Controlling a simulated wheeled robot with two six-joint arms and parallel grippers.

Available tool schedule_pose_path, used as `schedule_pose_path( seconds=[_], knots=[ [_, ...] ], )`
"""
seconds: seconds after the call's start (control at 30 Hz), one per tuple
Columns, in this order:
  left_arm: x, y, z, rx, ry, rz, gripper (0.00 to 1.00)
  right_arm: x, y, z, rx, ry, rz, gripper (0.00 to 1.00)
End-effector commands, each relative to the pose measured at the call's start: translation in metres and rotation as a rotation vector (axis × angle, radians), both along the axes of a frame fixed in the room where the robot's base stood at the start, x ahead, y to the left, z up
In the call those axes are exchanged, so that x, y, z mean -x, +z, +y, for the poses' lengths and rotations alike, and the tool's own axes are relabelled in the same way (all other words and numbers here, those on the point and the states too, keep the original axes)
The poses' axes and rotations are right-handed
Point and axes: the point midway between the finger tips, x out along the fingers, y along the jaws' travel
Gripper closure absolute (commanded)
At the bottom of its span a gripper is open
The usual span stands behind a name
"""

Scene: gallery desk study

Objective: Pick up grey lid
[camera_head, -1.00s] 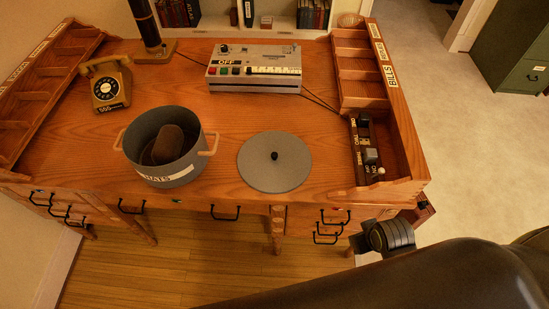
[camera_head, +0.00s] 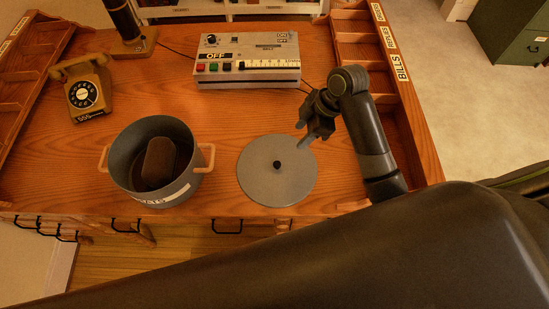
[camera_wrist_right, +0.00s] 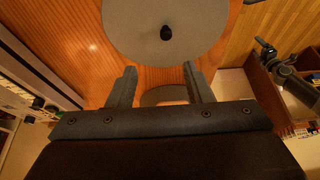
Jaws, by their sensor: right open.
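The grey lid (camera_head: 262,180) is a flat round disc with a small black knob (camera_head: 276,165) at its centre. It lies on the wooden desk, right of the pot. It also shows at the top of the right wrist view (camera_wrist_right: 140,30), with its knob in front of my fingers. My right gripper (camera_head: 303,139) is over the desk at the lid's upper right edge, apart from the knob. In the wrist view its two fingers (camera_wrist_right: 160,82) are spread and empty. My left gripper is not in view.
A grey pot (camera_head: 122,165) with a brown object inside stands left of the lid. A grey machine (camera_head: 248,62) labelled OFF sits behind the lid. A yellow telephone (camera_head: 82,90) is at the left. A wooden rack (camera_head: 398,70) labelled BILLS borders the right side.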

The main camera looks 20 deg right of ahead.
Motion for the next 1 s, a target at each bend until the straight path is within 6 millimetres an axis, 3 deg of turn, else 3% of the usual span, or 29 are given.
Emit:
schedule_pose_path(
  seconds=[0.1, 0.27, 0.37, 0.63, 0.83, 1.0],
  knots=[
    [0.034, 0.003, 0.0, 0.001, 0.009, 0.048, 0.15, -0.001, -0.023, 0.011, -0.005, -0.002, 0.009, 0.54],
    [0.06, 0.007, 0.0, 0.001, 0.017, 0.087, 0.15, -0.004, -0.055, 0.023, -0.002, -0.003, 0.008, 0.54],
    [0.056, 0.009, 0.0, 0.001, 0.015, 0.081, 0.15, -0.006, -0.072, 0.03, -0.002, -0.003, 0.006, 0.54],
    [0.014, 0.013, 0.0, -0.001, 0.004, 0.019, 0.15, -0.009, -0.098, 0.039, 0.002, -0.003, 0.002, 0.54],
    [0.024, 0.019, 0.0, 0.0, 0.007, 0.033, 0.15, -0.008, -0.108, 0.046, -0.001, -0.003, 0.003, 0.54],
    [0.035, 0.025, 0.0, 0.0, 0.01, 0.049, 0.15, -0.007, -0.129, 0.055, 0.0, -0.003, 0.004, 0.54]
  ],
)
